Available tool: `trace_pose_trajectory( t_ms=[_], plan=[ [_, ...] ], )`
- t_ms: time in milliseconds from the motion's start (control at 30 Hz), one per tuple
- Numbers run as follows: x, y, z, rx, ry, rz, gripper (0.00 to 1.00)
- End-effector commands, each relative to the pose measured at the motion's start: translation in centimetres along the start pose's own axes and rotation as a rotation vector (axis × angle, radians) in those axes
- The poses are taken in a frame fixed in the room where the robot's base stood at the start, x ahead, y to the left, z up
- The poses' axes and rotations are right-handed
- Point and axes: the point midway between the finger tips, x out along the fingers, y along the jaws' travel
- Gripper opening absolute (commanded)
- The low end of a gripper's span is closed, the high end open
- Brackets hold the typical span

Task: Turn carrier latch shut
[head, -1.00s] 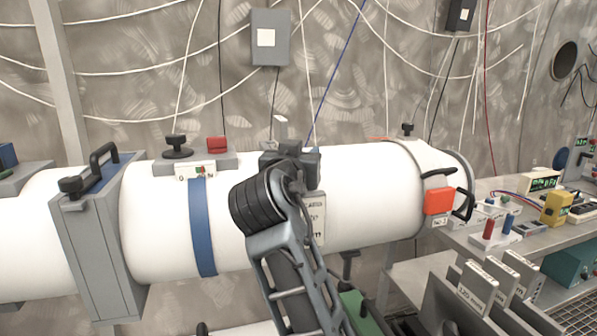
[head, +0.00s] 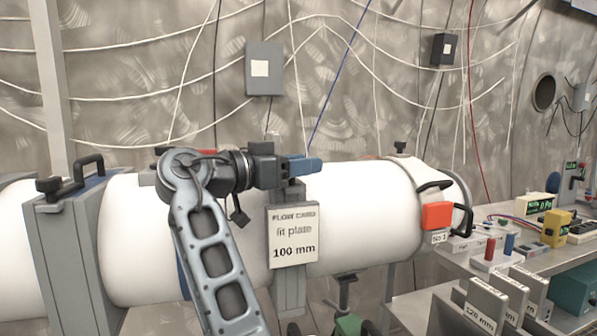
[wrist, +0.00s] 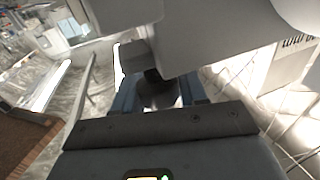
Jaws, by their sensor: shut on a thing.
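The grey carrier (head: 289,287) stands upright around the white tube, with a white flow card (head: 293,236) reading 100 mm on its front. My gripper (head: 303,168) is at the top of the carrier, its blue fingers pointing right. In the wrist view my gripper (wrist: 157,97) has a blue finger on each side of a dark, rounded latch part (wrist: 153,77) and is shut on it. The latch is hidden by the fingers in the head view, so its turn angle cannot be told.
The white tube (head: 364,217) runs across the view. A grey clamp with a black handle (head: 89,162) is on the left, and an orange-red block (head: 436,215) on the right end. Grey plates (head: 485,305) stand in a rack at lower right.

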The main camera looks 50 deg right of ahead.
Motion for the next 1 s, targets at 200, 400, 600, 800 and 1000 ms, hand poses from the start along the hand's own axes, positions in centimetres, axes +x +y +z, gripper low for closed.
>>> trace_pose_trajectory(
  t_ms=[200, 400, 600, 800, 1000],
  plan=[
    [0.06, 0.07, 0.14, -0.001, -0.002, 0.04, 0.11],
    [0.08, 0.11, 0.11, -0.001, -0.002, 0.046, 0.11],
    [0.1, 0.11, 0.12, -0.002, -0.002, 0.045, 0.11],
    [0.08, 0.1, 0.1, -0.001, -0.002, 0.045, 0.59],
    [0.05, 0.09, 0.06, -0.001, -0.001, 0.044, 0.63]
  ],
)
